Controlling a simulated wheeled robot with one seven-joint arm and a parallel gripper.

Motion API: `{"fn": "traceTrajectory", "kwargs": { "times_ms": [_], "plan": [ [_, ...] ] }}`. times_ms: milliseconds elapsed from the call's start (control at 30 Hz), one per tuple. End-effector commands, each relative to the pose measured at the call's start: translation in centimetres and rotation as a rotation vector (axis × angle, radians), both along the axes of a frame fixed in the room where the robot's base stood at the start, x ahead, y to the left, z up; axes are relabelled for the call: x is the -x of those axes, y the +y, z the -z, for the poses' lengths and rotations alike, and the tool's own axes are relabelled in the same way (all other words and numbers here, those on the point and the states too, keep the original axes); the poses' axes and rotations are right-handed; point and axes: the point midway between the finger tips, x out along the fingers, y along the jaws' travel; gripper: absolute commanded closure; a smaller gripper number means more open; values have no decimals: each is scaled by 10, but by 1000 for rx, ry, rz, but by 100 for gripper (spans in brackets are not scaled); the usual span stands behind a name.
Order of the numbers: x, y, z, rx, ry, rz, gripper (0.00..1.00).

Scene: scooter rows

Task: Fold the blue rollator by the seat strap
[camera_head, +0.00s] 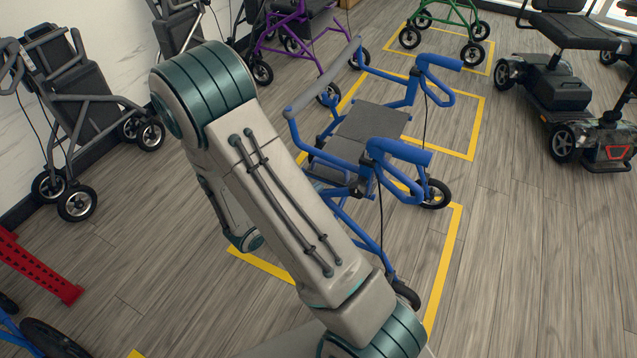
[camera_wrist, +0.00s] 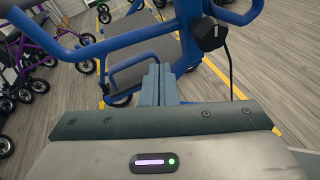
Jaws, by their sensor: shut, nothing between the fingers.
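The blue rollator (camera_head: 407,152) stands unfolded on the floor in the head view, its grey seat (camera_head: 372,122) lying flat between the side frames. My arm covers part of its near side. In the wrist view its blue frame (camera_wrist: 110,46) and grey seat (camera_wrist: 152,48) fill the upper middle. My gripper (camera_wrist: 158,72) is shut and empty, its fingertips pointing toward the near seat edge. I cannot tell whether they touch the rollator. My gripper is hidden in the head view. I cannot make out the seat strap clearly in either view.
Yellow floor lines (camera_head: 449,262) mark bays around the rollator. A purple rollator (camera_head: 300,38) and a green one (camera_head: 445,18) stand behind it. A black mobility scooter (camera_head: 560,88) is at right, a folded grey rollator (camera_head: 75,95) at left. Floor at lower right is clear.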

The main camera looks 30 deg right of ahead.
Motion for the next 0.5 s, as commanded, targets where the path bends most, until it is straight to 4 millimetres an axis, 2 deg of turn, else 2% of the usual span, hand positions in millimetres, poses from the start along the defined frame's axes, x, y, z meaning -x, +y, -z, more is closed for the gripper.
{"fn": "traceTrajectory", "kwargs": {
  "times_ms": [33, 200, 367, 500],
  "plan": [
    [-7, 7, 27, 33, 36, -71, 100],
    [-23, 26, 68, 96, 104, -248, 100],
    [-29, 33, 82, 116, 127, -314, 100],
    [-37, 23, 86, 118, 127, -317, 100]
  ]
}}
